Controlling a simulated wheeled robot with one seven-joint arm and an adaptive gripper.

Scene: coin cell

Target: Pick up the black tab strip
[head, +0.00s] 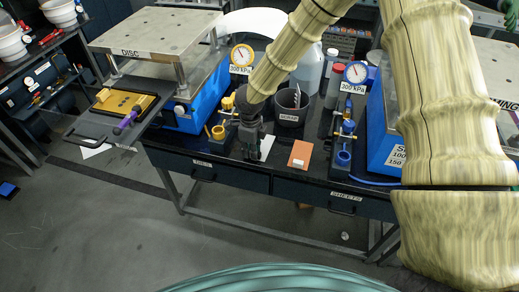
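My gripper (254,148) hangs low over the front of the dark bench (225,178), pointing down, in the middle of the head view. Its fingers are small and dark against the dark top, so I cannot tell whether they are open or shut or hold anything. A small pale patch shows beside the fingers. I cannot make out a black tab strip; it may be hidden by my gripper or blend into the black surface.
A black cup (289,118) stands behind right of my gripper. An orange pad (300,154) with a white block lies to its right. Small fixtures (220,132) (344,157) stand at both sides. The blue DISC press (203,115) is left; another blue machine (380,150) is right.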

